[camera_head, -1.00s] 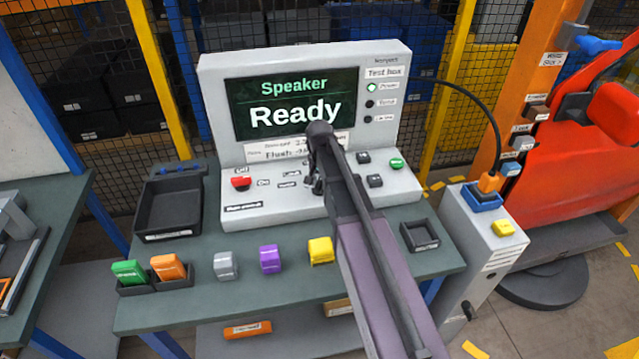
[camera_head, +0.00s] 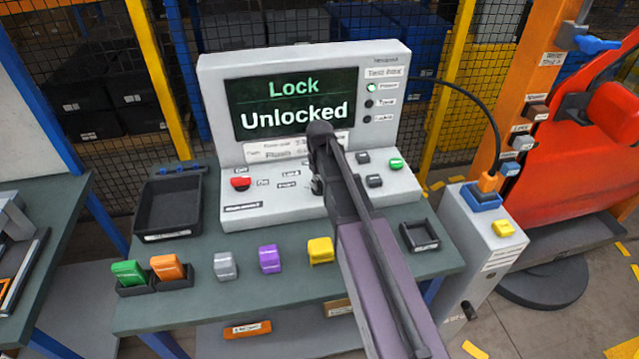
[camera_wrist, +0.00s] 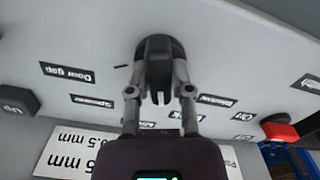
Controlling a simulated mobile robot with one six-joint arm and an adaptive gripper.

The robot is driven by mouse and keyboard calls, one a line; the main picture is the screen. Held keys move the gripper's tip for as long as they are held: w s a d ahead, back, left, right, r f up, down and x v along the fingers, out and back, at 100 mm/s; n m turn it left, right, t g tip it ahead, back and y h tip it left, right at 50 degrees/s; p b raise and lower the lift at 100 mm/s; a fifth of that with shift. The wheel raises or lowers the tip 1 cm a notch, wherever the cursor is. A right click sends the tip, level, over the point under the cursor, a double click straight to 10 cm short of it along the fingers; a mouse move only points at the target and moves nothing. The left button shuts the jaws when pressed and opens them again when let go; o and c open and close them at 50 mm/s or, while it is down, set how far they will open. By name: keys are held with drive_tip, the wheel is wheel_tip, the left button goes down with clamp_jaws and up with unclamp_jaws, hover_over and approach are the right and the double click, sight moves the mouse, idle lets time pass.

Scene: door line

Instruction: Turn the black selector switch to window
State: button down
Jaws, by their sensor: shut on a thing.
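The black selector switch (camera_wrist: 157,60) sits on the test box's sloped panel, seen from above in the wrist view. My gripper (camera_wrist: 160,90) is shut on it, one finger on each side. Printed labels surround the knob, upside down here: the Window label (camera_wrist: 217,100) on one side, the Speaker label (camera_wrist: 91,101) and Door gap label (camera_wrist: 67,74) on the other. A label between my fingers is partly hidden. In the head view my arm mostly hides the switch. The screen (camera_head: 294,104) reads "Lock" and "Unlocked".
A red button (camera_head: 241,183) is at the panel's left and a green button (camera_head: 396,164) at its right. A black tray (camera_head: 168,207) stands left of the box. Several coloured blocks, including a yellow one (camera_head: 320,250), line the table's front.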

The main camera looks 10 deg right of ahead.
drive_tip(key=n, duration=0.4)
drive_tip(key=shift+n, duration=0.3)
drive_tip(key=n, duration=0.3)
drive_tip(key=shift+n, duration=0.4)
drive_tip(key=c, duration=0.5)
unclamp_jaws()
drive_tip(key=shift+m, duration=0.6)
